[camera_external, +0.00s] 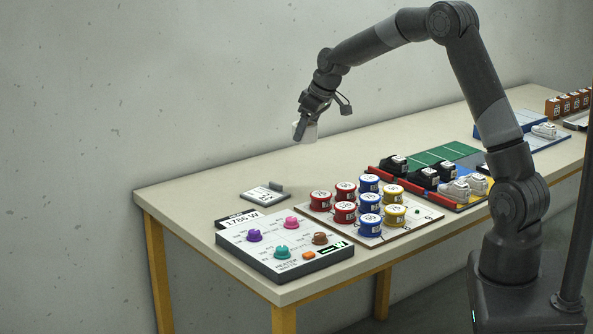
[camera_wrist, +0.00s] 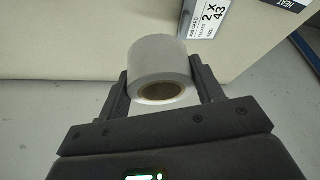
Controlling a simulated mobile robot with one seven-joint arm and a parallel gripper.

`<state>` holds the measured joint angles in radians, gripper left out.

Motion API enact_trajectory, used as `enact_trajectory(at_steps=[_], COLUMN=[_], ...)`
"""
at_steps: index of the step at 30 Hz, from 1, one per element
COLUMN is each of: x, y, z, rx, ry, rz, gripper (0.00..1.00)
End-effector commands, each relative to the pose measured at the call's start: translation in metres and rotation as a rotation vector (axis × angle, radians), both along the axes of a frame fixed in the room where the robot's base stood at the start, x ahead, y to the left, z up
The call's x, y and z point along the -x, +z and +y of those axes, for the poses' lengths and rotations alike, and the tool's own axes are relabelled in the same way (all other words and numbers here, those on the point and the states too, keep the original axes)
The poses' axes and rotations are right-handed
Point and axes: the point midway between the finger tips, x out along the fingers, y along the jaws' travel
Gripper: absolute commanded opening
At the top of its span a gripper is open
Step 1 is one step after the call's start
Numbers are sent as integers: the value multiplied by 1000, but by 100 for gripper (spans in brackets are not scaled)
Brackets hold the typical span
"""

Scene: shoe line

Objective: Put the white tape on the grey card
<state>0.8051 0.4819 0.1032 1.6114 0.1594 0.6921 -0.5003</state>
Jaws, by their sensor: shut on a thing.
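The white tape (camera_wrist: 160,58) is a roll with a brown cardboard core. My gripper (camera_wrist: 163,86) is shut on it, with one finger on each side, in the wrist view. In the external view the tape (camera_external: 312,133) is held in the air above the table, partly hidden by my gripper (camera_external: 303,128). The grey card (camera_external: 263,195) lies on the table below and to the left, with print and a small grey block at its back edge. Part of the card (camera_wrist: 207,20) also shows at the top of the wrist view, ahead of the tape and apart from it.
A control panel (camera_external: 260,263) with coloured knobs stands at the front table corner. Right of the card, a board (camera_external: 413,231) holds red, blue and yellow spools. Black and pale shoes (camera_external: 455,190) sit farther right. The table (camera_external: 185,194) is bare left of the card.

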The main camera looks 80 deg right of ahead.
Motion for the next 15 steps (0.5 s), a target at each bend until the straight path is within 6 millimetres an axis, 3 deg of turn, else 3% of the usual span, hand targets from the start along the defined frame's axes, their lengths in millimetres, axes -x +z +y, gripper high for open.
enact_trajectory(at_steps=[15], x=[-87], y=[-60], z=[55], rx=[1], ry=[17], rz=[1], gripper=[37])
